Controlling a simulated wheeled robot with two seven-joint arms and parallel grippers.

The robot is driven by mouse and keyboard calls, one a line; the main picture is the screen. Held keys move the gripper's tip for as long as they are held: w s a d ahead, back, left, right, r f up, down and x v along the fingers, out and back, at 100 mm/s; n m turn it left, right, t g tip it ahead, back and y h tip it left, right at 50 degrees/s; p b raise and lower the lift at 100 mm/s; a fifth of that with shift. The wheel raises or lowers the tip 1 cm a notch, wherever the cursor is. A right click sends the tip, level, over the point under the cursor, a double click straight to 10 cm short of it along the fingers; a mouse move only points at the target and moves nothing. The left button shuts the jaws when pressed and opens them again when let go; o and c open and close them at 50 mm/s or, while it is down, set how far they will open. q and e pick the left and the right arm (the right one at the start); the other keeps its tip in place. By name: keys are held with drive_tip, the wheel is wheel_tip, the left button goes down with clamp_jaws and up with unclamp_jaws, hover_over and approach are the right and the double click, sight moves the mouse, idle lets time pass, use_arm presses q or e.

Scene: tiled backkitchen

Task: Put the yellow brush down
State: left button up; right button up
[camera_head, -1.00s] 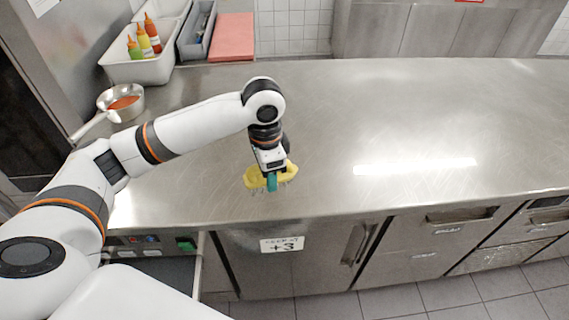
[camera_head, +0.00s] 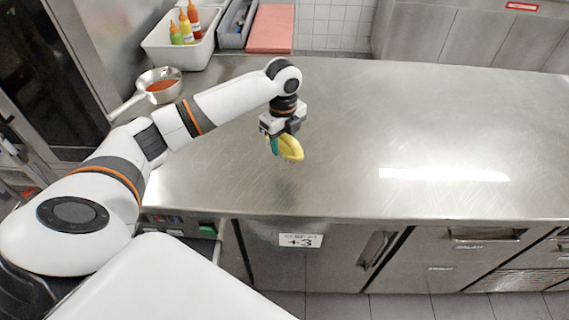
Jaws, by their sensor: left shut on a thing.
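The yellow brush (camera_head: 291,148) is in my left gripper (camera_head: 274,143), over the front left part of the steel counter (camera_head: 400,130). The gripper is shut on it, with a teal part showing at the fingers. The brush hangs tilted, and a faint dark reflection or shadow lies on the counter below it. It looks a little above the surface. The fingers and wrist hide part of the brush. My right gripper does not show.
A pan (camera_head: 157,85) with red sauce stands at the counter's left end. A white bin (camera_head: 180,48) with several sauce bottles, a grey tray (camera_head: 236,26) and a pink board (camera_head: 271,28) are at the back left. The counter's middle and right are clear.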

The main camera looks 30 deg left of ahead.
use_arm(q)
wheel_tip(320, 180, down, 7)
drive_tip(key=shift+f+p, duration=0.1)
drive_tip(key=shift+p, duration=0.55)
drive_tip(key=shift+f, duration=0.1)
drive_tip(key=shift+f, duration=0.1)
drive_tip(key=o, duration=0.9)
wheel_tip(320, 180, up, 12)
drive_tip(key=shift+r+b, duration=0.15)
drive_tip(key=shift+b, duration=0.8)
drive_tip(key=shift+s, duration=0.1)
